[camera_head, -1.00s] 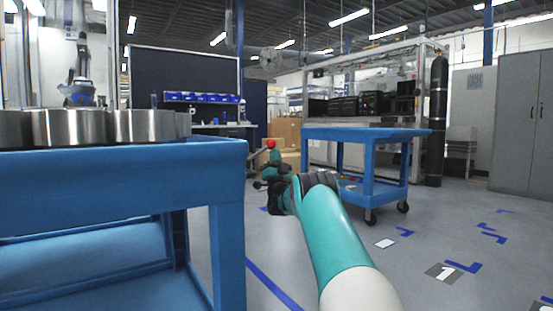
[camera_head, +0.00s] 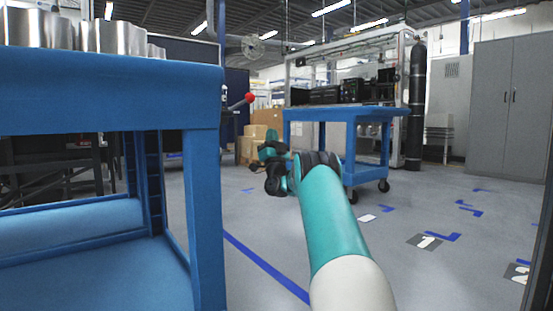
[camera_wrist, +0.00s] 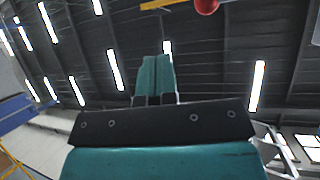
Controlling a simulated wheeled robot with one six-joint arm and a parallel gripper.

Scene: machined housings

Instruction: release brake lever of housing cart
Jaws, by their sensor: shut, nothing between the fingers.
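The brake lever (camera_head: 239,102) is a thin rod with a red ball knob (camera_head: 250,97), sticking out beyond the right end of the blue housing cart (camera_head: 110,90). In the wrist view the red knob (camera_wrist: 206,6) shows at the top edge, right of the fingers. My gripper (camera_head: 268,150) is below the knob and slightly right of it in the head view, apart from it. In the wrist view my gripper (camera_wrist: 155,62) has its teal fingers together with nothing between them. Metal housings (camera_head: 110,36) stand on the cart top. The lever's mount is hard to make out.
A second blue cart (camera_head: 350,115) stands behind my arm to the right. Cardboard boxes (camera_head: 262,125) are stacked behind the lever. A grey cabinet (camera_head: 508,95) and a black gas cylinder (camera_head: 416,105) stand farther right. The floor (camera_head: 400,270) at the right is open, with blue markings.

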